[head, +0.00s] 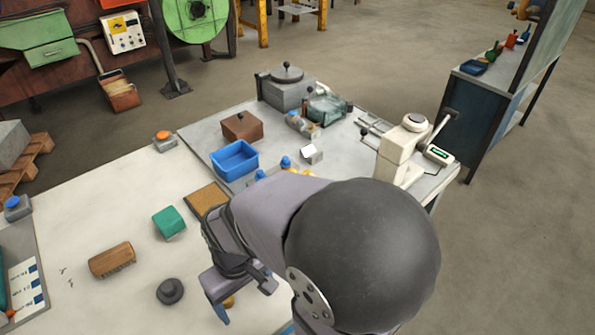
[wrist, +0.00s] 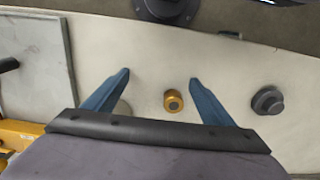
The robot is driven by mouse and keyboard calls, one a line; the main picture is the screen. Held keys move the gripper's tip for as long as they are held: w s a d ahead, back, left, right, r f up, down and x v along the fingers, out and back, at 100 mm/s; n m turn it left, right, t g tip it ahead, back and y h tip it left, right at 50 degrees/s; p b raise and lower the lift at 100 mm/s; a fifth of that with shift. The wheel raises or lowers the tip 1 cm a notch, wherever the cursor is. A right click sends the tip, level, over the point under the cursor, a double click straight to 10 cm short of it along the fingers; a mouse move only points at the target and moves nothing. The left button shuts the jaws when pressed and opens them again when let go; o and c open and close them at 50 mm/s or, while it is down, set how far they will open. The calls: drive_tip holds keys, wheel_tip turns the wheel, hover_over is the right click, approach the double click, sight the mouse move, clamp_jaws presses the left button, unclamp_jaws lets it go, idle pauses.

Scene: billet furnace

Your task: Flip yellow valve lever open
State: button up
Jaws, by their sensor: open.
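My gripper (wrist: 160,76) is open in the wrist view, its two blue fingers spread above the pale table. A small round brass-coloured piece (wrist: 173,100) lies below, between the fingers in the picture and nearer the right one; nothing is held. In the head view it shows partly (head: 229,301) beside a blue finger, under my arm. A yellow part (wrist: 20,135) enters at the left edge of the wrist view; I cannot tell whether it is the valve lever. No yellow valve lever can be made out clearly in the head view, where my arm hides part of the table.
A dark grey knob-like piece (wrist: 268,100) stands right of the fingers; it also shows in the head view (head: 170,291). A brush (head: 112,260), a green block (head: 169,222) and a blue bin (head: 234,160) stand on the tables. Bare tabletop lies between the brush and block.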

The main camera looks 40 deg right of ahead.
drive_tip(key=shift+w+a+r+p, duration=0.2)
drive_tip(key=shift+w+r+p, duration=0.1)
drive_tip(key=shift+r+p, duration=0.2)
drive_tip(key=c, duration=1)
drive_tip(key=shift+w+a+r+m+y+p, duration=0.2)
drive_tip(key=shift+w+a+r+y+p, duration=0.15)
drive_tip(key=shift+r+p, duration=0.2)
drive_tip(key=shift+w+a+r+m+y+p, duration=0.15)
drive_tip(key=shift+w+a+r+m+p, duration=0.1)
drive_tip(key=shift+w+r+p, duration=0.25)
clamp_jaws()
drive_tip(key=w+a+r+m+t+y+p, duration=0.1)
drive_tip(key=w+a+r+m+y+p, duration=0.25)
drive_tip(key=w+r+p, duration=0.65)
drive_tip(key=w+d+t+b, duration=0.15)
drive_tip(key=w+d, duration=0.25)
drive_tip(key=w, duration=0.4)
drive_tip(key=d+r+n+h+b, duration=0.1)
drive_tip(key=d+n+b, duration=0.1)
drive_tip(key=d, duration=0.7)
drive_tip(key=d+r+n+t+h+b, duration=0.1)
drive_tip(key=d+b, duration=0.4)
drive_tip(key=d, duration=0.5)
drive_tip(key=w+d+r+n+h+b, duration=0.1)
drive_tip(key=d+r+n+b, duration=0.1)
drive_tip(key=d, duration=0.8)
drive_tip(key=shift+d+r+n+h+b, duration=0.25)
drive_tip(key=shift+r+n+h+b, duration=0.15)
drive_tip(key=shift+n+b, duration=0.4)
